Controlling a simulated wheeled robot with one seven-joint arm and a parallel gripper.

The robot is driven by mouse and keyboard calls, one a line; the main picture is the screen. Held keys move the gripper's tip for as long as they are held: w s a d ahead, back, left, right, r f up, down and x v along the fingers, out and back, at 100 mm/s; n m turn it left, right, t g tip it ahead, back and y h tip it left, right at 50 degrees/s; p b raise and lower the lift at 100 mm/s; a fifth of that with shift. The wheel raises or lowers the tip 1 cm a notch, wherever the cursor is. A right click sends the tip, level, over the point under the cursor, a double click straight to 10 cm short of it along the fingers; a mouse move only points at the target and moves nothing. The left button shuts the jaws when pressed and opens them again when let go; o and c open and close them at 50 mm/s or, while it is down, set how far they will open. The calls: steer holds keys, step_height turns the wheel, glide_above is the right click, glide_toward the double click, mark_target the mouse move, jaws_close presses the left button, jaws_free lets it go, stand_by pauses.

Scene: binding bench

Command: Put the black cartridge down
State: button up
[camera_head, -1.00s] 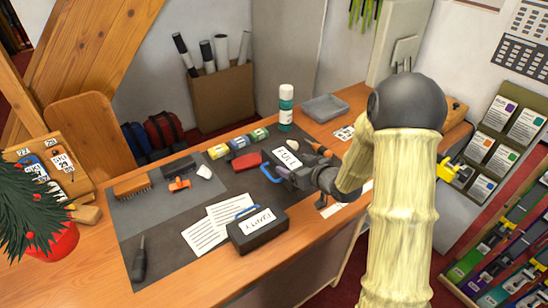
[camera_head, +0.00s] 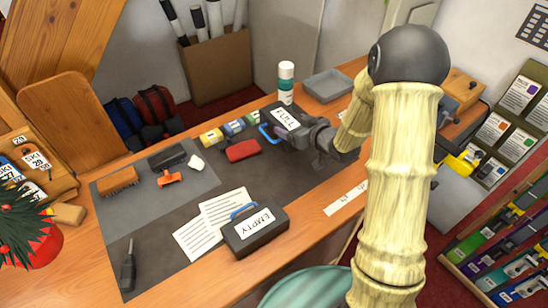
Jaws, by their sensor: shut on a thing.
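A black cartridge (camera_head: 285,131) with a white "FULL" label and a blue handle is at the back right of the dark mat. My gripper (camera_head: 311,132) is shut on its right side. The cartridge appears tilted; I cannot tell whether its underside touches the mat. A second black cartridge (camera_head: 262,243), labelled "EMPTY" and also with a blue handle, rests at the mat's front edge, apart from my gripper. My forearm hides part of the bench to the right of the held cartridge.
White sheets (camera_head: 212,224) lie beside the "EMPTY" cartridge. The mat's middle has some bare room.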

steer(key=f, duration=0.2)
steer(key=f+p, duration=0.1)
steer(key=f, duration=0.2)
steer(key=shift+w+a+f, duration=0.1)
steer(key=shift+w+f, duration=0.1)
steer(key=shift+f, duration=0.05)
steer(key=shift+s+f, duration=0.1)
steer(key=shift+s, duration=0.1)
steer(key=shift+f, duration=0.1)
steer(key=shift+f+p, duration=0.4)
steer(key=shift+f, duration=0.25)
steer(key=shift+f+p, duration=0.3)
steer(key=shift+f, duration=1.05)
steer(key=shift+f, duration=0.2)
steer(key=o, duration=1.3)
